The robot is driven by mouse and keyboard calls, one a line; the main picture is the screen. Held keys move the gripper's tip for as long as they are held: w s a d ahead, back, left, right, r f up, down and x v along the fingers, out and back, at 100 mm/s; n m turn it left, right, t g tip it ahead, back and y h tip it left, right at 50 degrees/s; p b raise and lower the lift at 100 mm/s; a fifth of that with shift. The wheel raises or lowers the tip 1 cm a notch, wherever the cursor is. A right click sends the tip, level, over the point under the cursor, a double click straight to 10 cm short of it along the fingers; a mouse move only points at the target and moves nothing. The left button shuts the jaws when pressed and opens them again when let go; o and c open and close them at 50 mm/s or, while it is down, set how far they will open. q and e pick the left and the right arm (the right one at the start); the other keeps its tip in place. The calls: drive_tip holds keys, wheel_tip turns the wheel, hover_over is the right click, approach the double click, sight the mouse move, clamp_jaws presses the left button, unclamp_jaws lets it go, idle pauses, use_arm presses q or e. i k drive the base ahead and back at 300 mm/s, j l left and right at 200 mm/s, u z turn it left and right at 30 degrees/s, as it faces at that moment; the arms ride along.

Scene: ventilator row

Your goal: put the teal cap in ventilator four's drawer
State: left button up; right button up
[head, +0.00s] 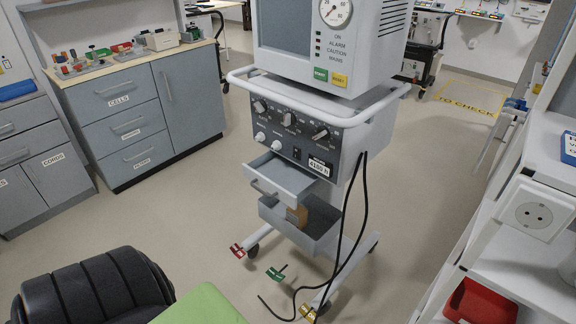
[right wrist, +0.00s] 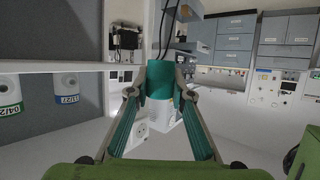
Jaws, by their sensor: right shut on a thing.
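The ventilator (head: 325,128) stands in the middle of the head view, with a screen, a gauge and a row of knobs. My right gripper does not show in the head view. My left gripper is in neither view.
Black cables (head: 362,200) hang down the ventilator's right side to the floor. Red, green and yellow tags (head: 276,274) lie around its feet. A white shelf unit (head: 520,255) with a red bin (head: 480,302) stands at right. Grey cabinets (head: 140,115) stand at left, with open floor between.

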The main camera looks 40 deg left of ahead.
sight(280, 181)
drive_tip(key=j+z, duration=0.1)
drive_tip(key=j, duration=0.85)
drive_tip(key=j+z, duration=0.1)
drive_tip(key=j, duration=0.85)
drive_tip(key=j+z, duration=0.15)
drive_tip(key=j, duration=0.8)
drive_tip(key=j+z, duration=0.1)
drive_tip(key=j, duration=0.85)
drive_tip(key=k+j+z, duration=0.1)
drive_tip(key=j, duration=0.8)
